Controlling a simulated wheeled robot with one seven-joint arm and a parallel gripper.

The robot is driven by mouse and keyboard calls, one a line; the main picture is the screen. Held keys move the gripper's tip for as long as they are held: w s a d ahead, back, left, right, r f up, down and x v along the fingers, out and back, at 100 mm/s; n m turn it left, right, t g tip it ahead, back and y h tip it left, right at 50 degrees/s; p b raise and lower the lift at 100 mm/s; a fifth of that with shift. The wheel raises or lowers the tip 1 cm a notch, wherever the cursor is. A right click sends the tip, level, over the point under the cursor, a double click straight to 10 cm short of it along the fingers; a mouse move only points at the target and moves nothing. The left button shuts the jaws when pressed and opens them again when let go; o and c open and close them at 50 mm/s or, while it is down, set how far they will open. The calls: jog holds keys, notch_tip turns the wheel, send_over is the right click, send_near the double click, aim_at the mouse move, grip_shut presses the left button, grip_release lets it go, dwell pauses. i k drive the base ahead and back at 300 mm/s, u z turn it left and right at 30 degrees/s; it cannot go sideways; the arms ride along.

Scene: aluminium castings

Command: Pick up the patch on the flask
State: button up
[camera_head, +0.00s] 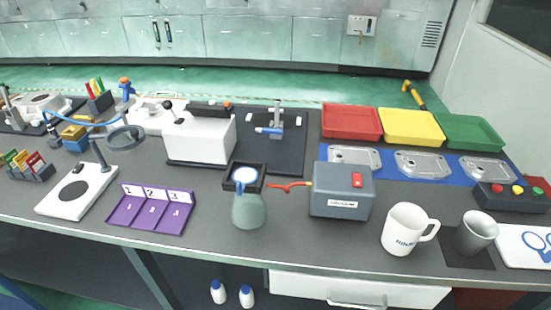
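A grey-green rounded flask (249,211) stands near the front edge of the table, at the middle of the view. A dark square frame with a white and pale blue round face (244,177) shows at the flask's top. This may be the patch, but the view is too small to tell, or to tell whether it rests on the flask or stands behind it. My gripper is not in view.
A grey box (341,203) with a red switch and red lead stands close right of the flask. A purple numbered tray (120,231) lies left. A white mug (402,226) and grey cup (474,232) stand right. Red, yellow and green trays (410,139) lie behind.

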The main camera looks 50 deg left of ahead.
aim_at(243, 176)
jog(key=u, duration=2.35)
jog(key=k, duration=1.3)
jog(key=u, duration=0.65)
jog(key=i, duration=1.15)
jog(key=z, duration=0.6)
jog(key=i, duration=0.55)
jog(key=z, duration=0.45)
